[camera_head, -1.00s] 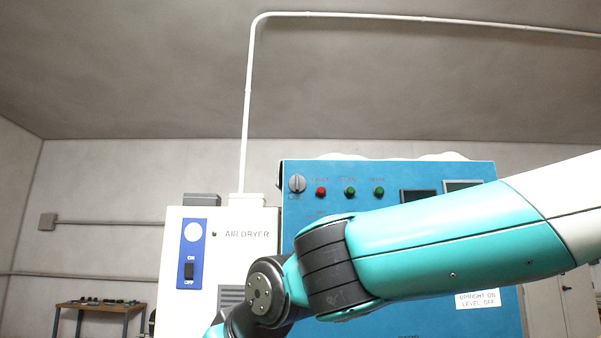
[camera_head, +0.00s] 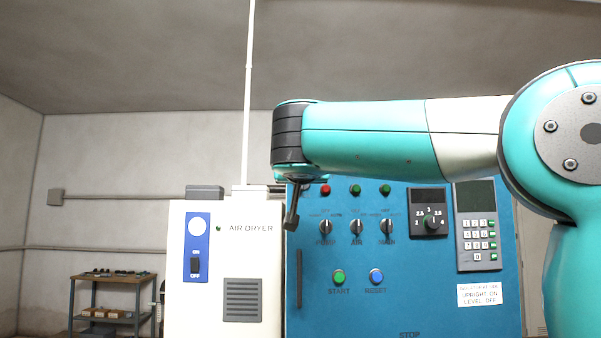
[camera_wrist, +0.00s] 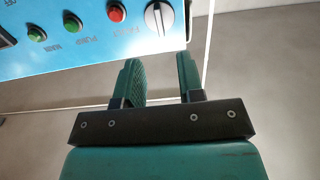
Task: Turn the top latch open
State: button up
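In the head view, the white air dryer cabinet (camera_head: 254,258) stands left of the blue panel, close to my wrist. The panel carries lamps, switches, a dial (camera_head: 431,223) and a keypad (camera_head: 477,235). A bench (camera_head: 112,283) stands far left.

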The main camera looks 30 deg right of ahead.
jog(key=p+x, duration=0.3)
jog(key=x, duration=0.6)
jog(key=shift+w+d+p, duration=0.15)
jog(key=shift+p, duration=0.2)
grip_shut()
